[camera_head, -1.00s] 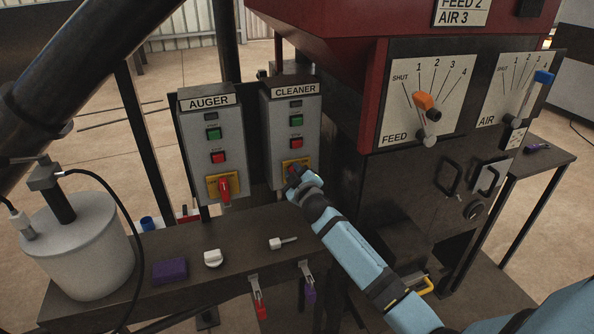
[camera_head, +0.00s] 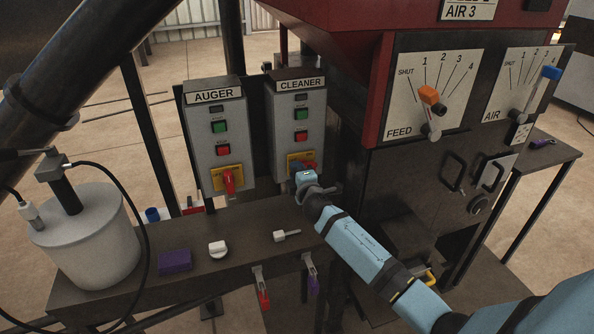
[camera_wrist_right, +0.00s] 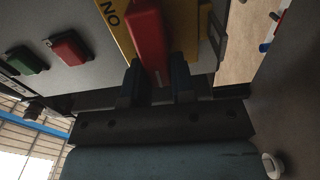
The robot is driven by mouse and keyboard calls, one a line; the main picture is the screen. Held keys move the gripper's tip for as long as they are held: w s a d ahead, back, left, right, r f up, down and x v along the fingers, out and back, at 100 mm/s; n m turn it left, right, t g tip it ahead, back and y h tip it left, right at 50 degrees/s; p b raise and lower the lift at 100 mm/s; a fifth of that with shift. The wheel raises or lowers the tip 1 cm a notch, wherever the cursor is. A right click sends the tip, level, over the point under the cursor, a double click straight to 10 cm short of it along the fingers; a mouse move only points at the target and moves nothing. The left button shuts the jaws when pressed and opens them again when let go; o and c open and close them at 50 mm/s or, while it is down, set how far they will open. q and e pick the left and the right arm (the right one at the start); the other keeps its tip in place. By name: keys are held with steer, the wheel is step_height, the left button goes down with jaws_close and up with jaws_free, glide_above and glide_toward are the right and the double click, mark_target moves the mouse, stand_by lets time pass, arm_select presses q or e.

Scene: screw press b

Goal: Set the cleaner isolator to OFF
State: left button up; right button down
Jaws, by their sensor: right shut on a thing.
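The cleaner box (camera_head: 313,120) is a grey panel labelled CLEANER, with a green and a red button. Its isolator has a yellow plate (camera_head: 291,160) low on the box and a red handle. My right gripper (camera_head: 308,165) is at this plate and hides most of the handle in the head view. In the right wrist view, the red handle (camera_wrist_right: 149,40) stands between the two dark fingers of my right gripper (camera_wrist_right: 157,85), which are shut on it. Lettering reading ON upside down shows on the yellow plate (camera_wrist_right: 113,20). My left gripper is out of view.
The auger box (camera_head: 217,130) with its own red isolator handle (camera_head: 229,182) stands close on the left. Below is a dark shelf (camera_head: 240,255) with a purple block (camera_head: 174,262) and white knob (camera_head: 217,249). The red-and-black machine stands right.

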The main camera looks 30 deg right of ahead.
steer(key=shift+n, duration=0.3)
steer(key=c, duration=1)
jaws_free()
steer(key=shift+f, duration=0.1)
steer(key=shift+o, duration=0.2)
steer(key=v, duration=1.3)
steer(key=shift+s+b, duration=0.4)
steer(key=s+a+f+m+g+y+p, duration=0.2)
steer(key=s+a+f+m+p, duration=0.1)
steer(key=s+a, duration=0.3)
steer(key=s+a+f+m+g+y+p, duration=0.2)
steer(key=s+a+f+m+y+p, duration=0.1)
steer(key=s, duration=0.8)
steer(key=s+a+f+m+g+y+p, duration=0.2)
steer(key=s+a+f+m+p, duration=0.2)
steer(key=s+a+m, duration=0.2)
steer(key=s+a, duration=0.2)
steer(key=a, duration=0.1)
steer(key=shift+s+f+m+y, duration=0.2)
steer(key=shift+f+m+y, duration=0.1)
steer(key=shift+f, duration=0.05)
